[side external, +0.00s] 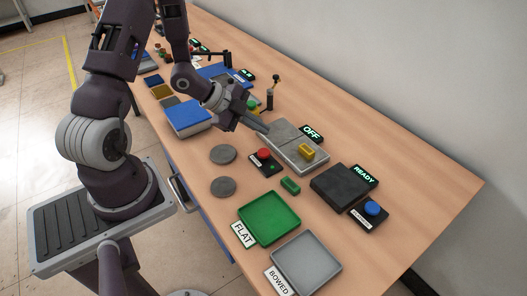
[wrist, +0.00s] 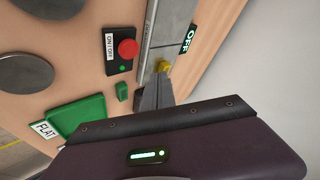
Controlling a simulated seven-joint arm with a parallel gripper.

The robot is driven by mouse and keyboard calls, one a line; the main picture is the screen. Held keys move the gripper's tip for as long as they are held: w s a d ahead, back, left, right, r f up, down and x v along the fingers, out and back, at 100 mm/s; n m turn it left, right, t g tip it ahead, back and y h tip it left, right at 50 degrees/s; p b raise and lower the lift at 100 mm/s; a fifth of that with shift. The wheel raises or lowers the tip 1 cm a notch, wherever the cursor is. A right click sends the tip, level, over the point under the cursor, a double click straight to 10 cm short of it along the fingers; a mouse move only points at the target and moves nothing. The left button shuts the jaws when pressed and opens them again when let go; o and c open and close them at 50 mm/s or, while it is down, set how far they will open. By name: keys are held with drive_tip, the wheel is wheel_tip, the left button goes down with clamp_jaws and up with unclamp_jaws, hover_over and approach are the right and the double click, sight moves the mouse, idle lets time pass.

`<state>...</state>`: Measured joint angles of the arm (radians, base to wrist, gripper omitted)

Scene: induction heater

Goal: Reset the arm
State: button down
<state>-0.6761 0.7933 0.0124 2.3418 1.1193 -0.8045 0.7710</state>
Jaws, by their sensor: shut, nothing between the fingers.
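My gripper (side external: 262,127) is shut and empty. In the side external view it reaches over the table at the left edge of the grey heater plate (side external: 283,135), beside the black OFF display (side external: 311,133). A yellow block (side external: 307,152) sits on the plate, to the right of my fingertips. In the wrist view the shut fingers (wrist: 164,76) show in front of the yellow block (wrist: 166,66); whether they touch it cannot be told from that view, but the side view shows them apart.
A red-button ON/OFF box (side external: 263,155), a small green block (side external: 290,185) and two grey discs (side external: 223,154) lie nearby. The green FLAT tray (side external: 270,232), grey BOWED tray (side external: 322,283), dark READY block (side external: 337,184) and blue-button box (side external: 371,209) stand nearer the front. The right table side is clear.

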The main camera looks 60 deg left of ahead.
wheel_tip(320, 180, up, 16)
drive_tip(key=s+a+f+n+g+y, duration=0.1)
drive_tip(key=s+n+y, duration=0.1)
drive_tip(key=n+y, duration=0.4)
drive_tip(key=s+d+r+n+g+h, duration=0.1)
drive_tip(key=s+d+r+n, duration=0.3)
drive_tip(key=s, duration=0.5)
drive_tip(key=s+d+r+n+h, duration=0.1)
drive_tip(key=s+d+r+n, duration=0.2)
drive_tip(key=s+d, duration=0.5)
drive_tip(key=shift+s+d+r+n+g, duration=0.4)
drive_tip(key=shift+s+r, duration=0.1)
drive_tip(key=shift+s, duration=0.6)
